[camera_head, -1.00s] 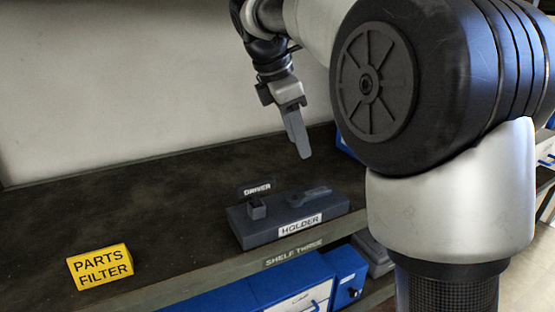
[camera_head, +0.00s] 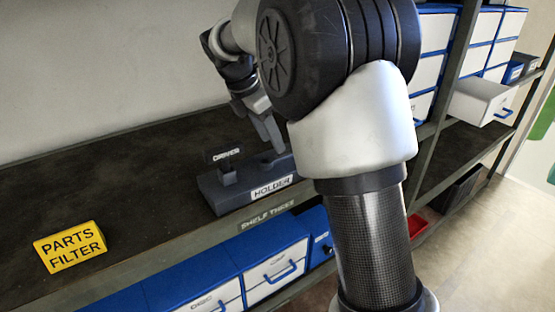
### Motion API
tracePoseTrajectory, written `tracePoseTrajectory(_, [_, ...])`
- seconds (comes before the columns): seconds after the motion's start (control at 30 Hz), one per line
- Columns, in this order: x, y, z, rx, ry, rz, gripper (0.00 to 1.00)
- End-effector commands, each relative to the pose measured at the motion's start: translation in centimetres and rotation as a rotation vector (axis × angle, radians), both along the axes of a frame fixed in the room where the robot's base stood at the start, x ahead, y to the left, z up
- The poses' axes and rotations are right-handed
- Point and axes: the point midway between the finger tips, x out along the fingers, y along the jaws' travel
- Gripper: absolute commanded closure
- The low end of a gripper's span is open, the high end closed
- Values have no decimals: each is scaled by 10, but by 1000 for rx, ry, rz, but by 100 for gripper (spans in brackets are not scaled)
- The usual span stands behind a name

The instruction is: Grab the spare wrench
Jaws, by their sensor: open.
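A dark grey holder block (camera_head: 224,198) with a "HOLDER" label sits near the front edge of the shelf. A small upright piece with a "DRIVER" label stands on its left part. On its right part, a small grey piece (camera_head: 268,157), apparently the wrench, shows only partly behind my gripper's fingers. My gripper (camera_head: 276,144) points down at the right part of the holder, with its fingertips close to that piece. It is open, though its fingers overlap from this angle. I cannot tell whether the fingers straddle or touch the wrench.
A yellow "PARTS FILTER" block (camera_head: 70,246) lies on the shelf (camera_head: 130,180) to the left. The shelf between it and the holder is clear. Blue and white drawers (camera_head: 275,272) sit below. On the right, a drawer (camera_head: 482,101) stands pulled out.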

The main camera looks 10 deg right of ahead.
Motion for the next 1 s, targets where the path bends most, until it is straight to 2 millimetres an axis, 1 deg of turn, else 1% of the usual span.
tracePoseTrajectory(0.2, [3,-10,-30,-1,6,-2,58])
tracePoseTrajectory(0.3, [6,-14,-41,0,3,-2,58])
tracePoseTrajectory(0.4, [7,-16,-46,-1,1,-2,58])
tracePoseTrajectory(0.6, [7,-17,-47,0,1,-1,58])
tracePoseTrajectory(0.63, [7,-17,-47,0,1,-1,60])
tracePoseTrajectory(0.67, [7,-17,-47,0,1,-1,65])
tracePoseTrajectory(0.8, [7,-17,-47,0,1,-1,88])
tracePoseTrajectory(0.87, [7,-17,-47,0,1,-1,98])
tracePoseTrajectory(0.9, [7,-17,-47,0,1,-1,100])
tracePoseTrajectory(1.0, [7,-17,-46,-1,-1,-1,100])
